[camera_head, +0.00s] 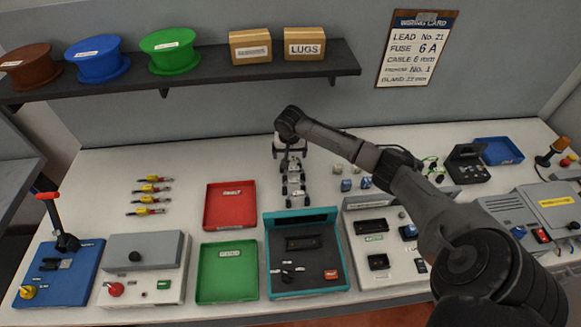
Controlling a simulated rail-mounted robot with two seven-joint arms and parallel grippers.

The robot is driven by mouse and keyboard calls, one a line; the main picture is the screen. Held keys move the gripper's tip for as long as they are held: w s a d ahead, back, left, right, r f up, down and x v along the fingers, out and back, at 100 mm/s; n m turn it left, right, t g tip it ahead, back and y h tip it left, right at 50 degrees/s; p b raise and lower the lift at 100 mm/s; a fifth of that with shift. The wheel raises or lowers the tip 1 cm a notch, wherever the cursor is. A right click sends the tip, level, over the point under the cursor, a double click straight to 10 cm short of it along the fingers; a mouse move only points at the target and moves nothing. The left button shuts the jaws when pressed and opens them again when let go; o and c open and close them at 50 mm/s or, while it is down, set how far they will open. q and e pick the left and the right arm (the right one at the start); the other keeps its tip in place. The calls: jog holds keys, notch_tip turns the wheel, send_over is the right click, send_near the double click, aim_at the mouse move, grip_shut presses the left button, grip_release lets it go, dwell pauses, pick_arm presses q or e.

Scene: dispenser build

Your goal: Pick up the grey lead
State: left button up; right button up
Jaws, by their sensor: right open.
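My right gripper (290,153) hangs open over the back middle of the table, with its fingers pointing down. Below and in front of it, small grey and dark pieces (293,181) stand in a row. They are too small to tell whether one is the grey lead, and the gripper partly hides the rear ones. I cannot see anything held between the fingers. Dark and green leads (434,167) lie behind my right arm at the right; none is clearly grey. My left gripper is not in view.
A red tray (229,222), a green tray (228,287) and a teal-framed unit (338,282) stand in front. Yellow-and-red pieces (150,188) lie at the left. A shelf (205,77) with spools and boxes overhangs the back. A blue tray (497,151) sits at the back right.

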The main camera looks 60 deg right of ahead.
aim_at(291, 157)
notch_tip(291, 157, down, 4)
jog(key=shift+s+d+r, duration=0.1)
jog(key=shift+s+r, duration=0.05)
jog(key=shift+d+f, duration=0.1)
jog(key=shift+f, duration=0.4)
jog(key=c, duration=0.6)
